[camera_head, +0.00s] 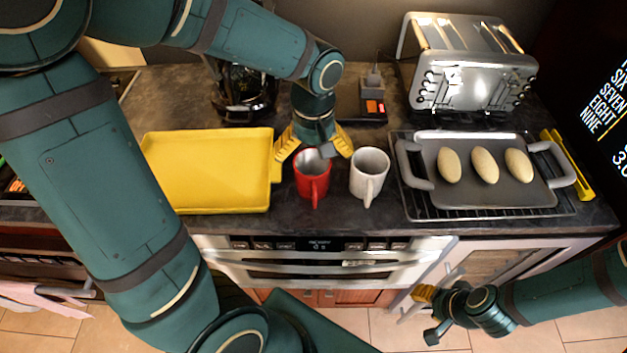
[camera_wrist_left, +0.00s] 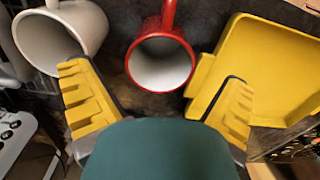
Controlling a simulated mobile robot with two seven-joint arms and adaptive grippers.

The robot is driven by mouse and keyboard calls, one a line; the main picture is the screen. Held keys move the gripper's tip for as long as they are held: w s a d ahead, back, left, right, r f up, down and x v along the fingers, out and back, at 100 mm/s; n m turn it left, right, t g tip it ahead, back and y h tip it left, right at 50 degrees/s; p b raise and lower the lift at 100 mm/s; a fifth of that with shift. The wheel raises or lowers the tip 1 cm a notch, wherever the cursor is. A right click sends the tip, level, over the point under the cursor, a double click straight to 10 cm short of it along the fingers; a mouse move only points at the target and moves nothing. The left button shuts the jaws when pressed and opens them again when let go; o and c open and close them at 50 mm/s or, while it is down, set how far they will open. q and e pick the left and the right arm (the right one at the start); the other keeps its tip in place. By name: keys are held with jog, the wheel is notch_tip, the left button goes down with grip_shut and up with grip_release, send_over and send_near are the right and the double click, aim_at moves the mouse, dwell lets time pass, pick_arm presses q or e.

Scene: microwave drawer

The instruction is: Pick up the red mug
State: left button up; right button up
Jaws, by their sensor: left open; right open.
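The red mug (camera_head: 312,180) stands upright on the dark counter, its handle facing the front edge. My left gripper (camera_head: 314,148) is open just behind and above it, with one yellow finger to each side. In the left wrist view the red mug (camera_wrist_left: 160,58) lies ahead between the open fingertips (camera_wrist_left: 155,85), its white inside showing. I see no finger touching it in that view. My right gripper (camera_head: 428,312) is low at the right, in front of the counter and far from the mug; its fingers are small in view.
A white mug (camera_head: 369,176) stands close to the right of the red one. A yellow tray (camera_head: 207,172) lies to the left. A grey tray (camera_head: 497,197) with three oval items sits on a rack at the right. A toaster (camera_head: 470,70) and a coffee pot (camera_head: 243,92) stand behind.

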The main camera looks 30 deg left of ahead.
aim_at(313, 172)
pick_arm(q)
jog(key=shift+a+f+b, duration=0.1)
jog(key=shift+f+b, duration=0.65)
jog(key=shift+f, duration=2.3)
jog(key=c, duration=1.2)
